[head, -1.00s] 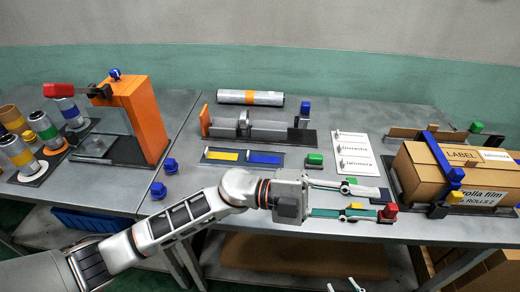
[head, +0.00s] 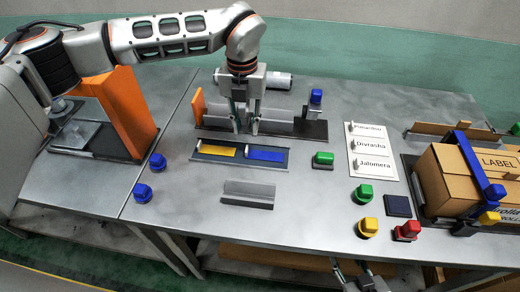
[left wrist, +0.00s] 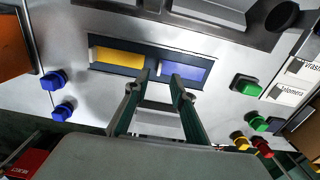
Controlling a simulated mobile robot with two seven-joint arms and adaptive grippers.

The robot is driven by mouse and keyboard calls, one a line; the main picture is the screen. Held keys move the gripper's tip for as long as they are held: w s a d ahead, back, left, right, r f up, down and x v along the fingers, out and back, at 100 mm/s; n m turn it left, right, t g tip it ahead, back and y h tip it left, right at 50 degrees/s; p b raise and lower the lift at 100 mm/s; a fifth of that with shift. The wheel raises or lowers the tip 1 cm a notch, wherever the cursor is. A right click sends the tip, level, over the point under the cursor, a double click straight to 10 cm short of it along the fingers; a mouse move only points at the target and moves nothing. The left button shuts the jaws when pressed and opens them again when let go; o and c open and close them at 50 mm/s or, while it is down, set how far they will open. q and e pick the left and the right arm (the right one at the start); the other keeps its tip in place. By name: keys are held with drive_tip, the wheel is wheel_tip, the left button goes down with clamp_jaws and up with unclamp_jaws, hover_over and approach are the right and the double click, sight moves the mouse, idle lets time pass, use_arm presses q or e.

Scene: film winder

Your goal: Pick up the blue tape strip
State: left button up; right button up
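The blue tape strip (head: 266,155) lies in the right half of a shallow dark tray (head: 198,157), with a yellow strip (head: 217,150) in the left half. In the left wrist view, the blue strip (left wrist: 186,72) shows just beyond my fingertips, its left end between them and the right fingertip overlapping its near edge. My left gripper (head: 244,128) points down near the tray's back edge. It is open and empty; its two parted fingers show in the left wrist view (left wrist: 157,82). My right gripper (head: 352,270) shows only partly at the bottom edge, fingers apart and empty.
A grey winder base (head: 290,125) stands behind the tray. A grey angled block (head: 248,193) sits in front of it. Blue knobs (head: 157,161) stand left, a green block (head: 323,159) and label board (head: 372,150) right. A cardboard box (head: 460,175) is far right.

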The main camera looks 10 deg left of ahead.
sight(247, 147)
use_arm(q)
wheel_tip(247, 147, down, 7)
drive_tip(key=shift+s+f+p, duration=0.15)
drive_tip(key=shift+f+p, duration=0.05)
drive_tip(key=shift+p, duration=0.15)
clamp_jaws()
